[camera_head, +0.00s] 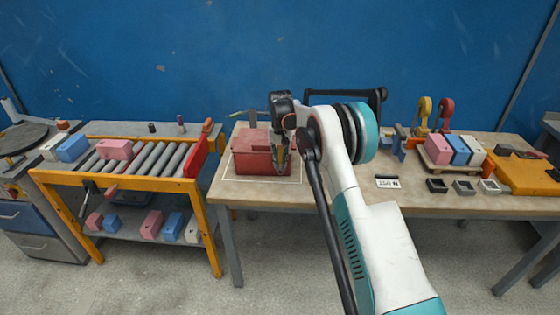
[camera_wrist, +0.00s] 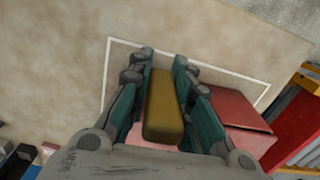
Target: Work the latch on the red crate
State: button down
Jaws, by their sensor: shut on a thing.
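The red crate (camera_head: 252,148) stands closed on the left part of the workbench, inside a white outline. My gripper (camera_head: 282,168) points down at the crate's right side in the head view and covers part of it. In the wrist view the crate (camera_wrist: 243,108) shows to the right of and behind the fingers. My gripper (camera_wrist: 165,62) is shut on a mustard-yellow bar (camera_wrist: 163,105) between its two fingers. Whether this bar is the crate's latch, and how it joins the crate, is hidden by the fingers.
An orange-framed roller stand (camera_head: 150,160) with a pink block (camera_head: 115,149) stands to the left. Right of my arm, the workbench (camera_head: 340,188) carries a tray of blocks (camera_head: 437,150), small square frames and an orange plate (camera_head: 525,175). A blue wall (camera_head: 230,60) stands behind.

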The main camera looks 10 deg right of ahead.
jog(key=shift+w+d+r+g, duration=0.1)
jog(key=shift+w+g, duration=0.15)
jog(key=shift+g, duration=0.25)
jog(key=c, duration=1.4)
grip_release()
jog(key=shift+c, duration=0.2)
notch_tip(320, 180, up, 12)
jog(key=w, duration=0.1)
jog(key=shift+w+d, duration=0.15)
jog(key=shift+d, duration=0.05)
